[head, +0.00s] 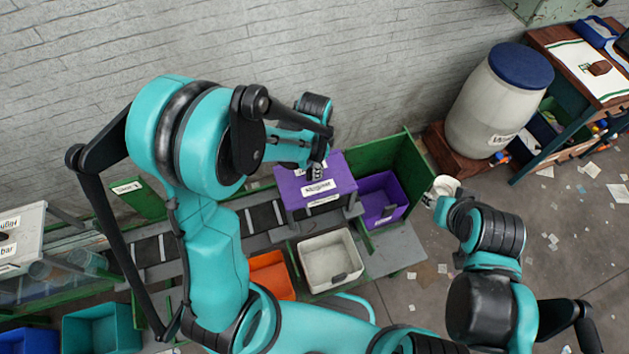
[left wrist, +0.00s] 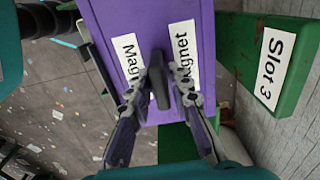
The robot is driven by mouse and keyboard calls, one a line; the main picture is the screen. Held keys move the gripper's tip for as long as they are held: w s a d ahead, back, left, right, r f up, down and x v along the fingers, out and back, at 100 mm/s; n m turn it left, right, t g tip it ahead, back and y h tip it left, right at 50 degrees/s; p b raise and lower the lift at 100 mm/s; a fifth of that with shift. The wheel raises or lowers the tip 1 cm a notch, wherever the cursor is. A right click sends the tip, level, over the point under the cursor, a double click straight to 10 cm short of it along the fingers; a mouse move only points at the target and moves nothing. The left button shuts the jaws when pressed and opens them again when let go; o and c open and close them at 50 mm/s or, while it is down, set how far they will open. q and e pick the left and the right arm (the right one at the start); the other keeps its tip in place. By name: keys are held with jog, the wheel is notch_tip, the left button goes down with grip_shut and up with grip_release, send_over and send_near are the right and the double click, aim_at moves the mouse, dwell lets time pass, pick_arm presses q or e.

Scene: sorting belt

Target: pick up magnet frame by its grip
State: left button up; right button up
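The magnet frame (head: 300,193) is a purple block labelled "Magnet" that stands across the belt on grey legs. In the left wrist view its purple top (left wrist: 190,20) fills the middle, with a dark upright grip (left wrist: 159,82) between two label pieces. My left gripper (head: 316,172) is over the top of the frame. In the left wrist view its fingertips (left wrist: 161,78) close in on both sides of the grip and appear to touch it. My right gripper (head: 447,188) is apart, right of the station, by a small white object; its fingers are not clear.
The belt (head: 262,217) runs under the frame. A purple bin (head: 398,209), a white bin (head: 345,240) and an orange bin (head: 268,262) stand close by. A green wall (head: 412,160) rises at the right end. A "Slot 3" sign (left wrist: 290,40) stands beside the frame.

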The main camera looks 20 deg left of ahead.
pick_arm(q)
grip_shut()
jog(key=shift+r, duration=0.1)
